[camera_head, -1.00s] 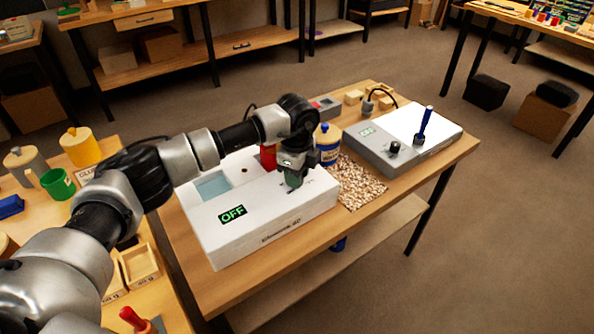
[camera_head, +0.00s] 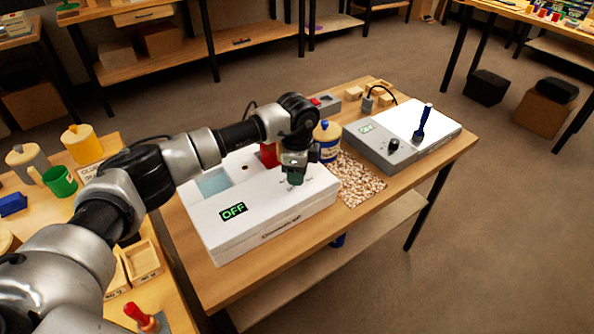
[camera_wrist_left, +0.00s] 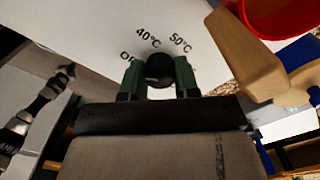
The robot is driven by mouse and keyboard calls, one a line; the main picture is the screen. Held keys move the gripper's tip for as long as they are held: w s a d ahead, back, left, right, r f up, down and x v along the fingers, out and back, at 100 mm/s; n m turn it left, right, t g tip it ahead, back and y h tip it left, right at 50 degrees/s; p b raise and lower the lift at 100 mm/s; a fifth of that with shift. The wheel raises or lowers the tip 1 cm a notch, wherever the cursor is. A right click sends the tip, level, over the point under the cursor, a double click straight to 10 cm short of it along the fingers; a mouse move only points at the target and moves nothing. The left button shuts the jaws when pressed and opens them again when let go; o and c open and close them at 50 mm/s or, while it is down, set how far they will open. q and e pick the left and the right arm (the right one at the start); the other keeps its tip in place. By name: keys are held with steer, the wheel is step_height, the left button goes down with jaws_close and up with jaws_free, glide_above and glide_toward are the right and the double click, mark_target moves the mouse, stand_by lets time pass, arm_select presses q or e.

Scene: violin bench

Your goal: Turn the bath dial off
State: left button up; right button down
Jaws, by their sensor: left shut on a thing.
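The white bath (camera_head: 262,213) stands on the wooden bench, with a water opening (camera_head: 213,182) in its top. Its display (camera_head: 233,211) reads OFF in green. My left gripper (camera_head: 295,180) points down at the right part of the bath's top. In the left wrist view its green fingers (camera_wrist_left: 158,80) are shut on the black bath dial (camera_wrist_left: 159,67), one on each side. Printed marks for off, 40°C and 50°C curve around the dial. The dial's pointer cannot be made out, and the gripper hides the dial in the head view. My right gripper is not in view.
A red container (camera_head: 268,154) is behind the bath. A blue-labelled jar (camera_head: 328,143) and a speckled mat (camera_head: 358,185) are to its right. A grey-and-white device (camera_head: 385,151) with a blue-handled tool (camera_head: 424,119) is farther right. The left table (camera_head: 172,305) holds cups and trays.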

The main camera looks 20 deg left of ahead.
arm_select(q)
steer(key=o, duration=0.9)
steer(key=shift+r, duration=0.1)
step_height(320, 180, up, 11)
steer(key=shift+f+b, duration=0.2)
steer(key=shift+b, duration=0.35)
steer(key=shift+f, duration=0.1)
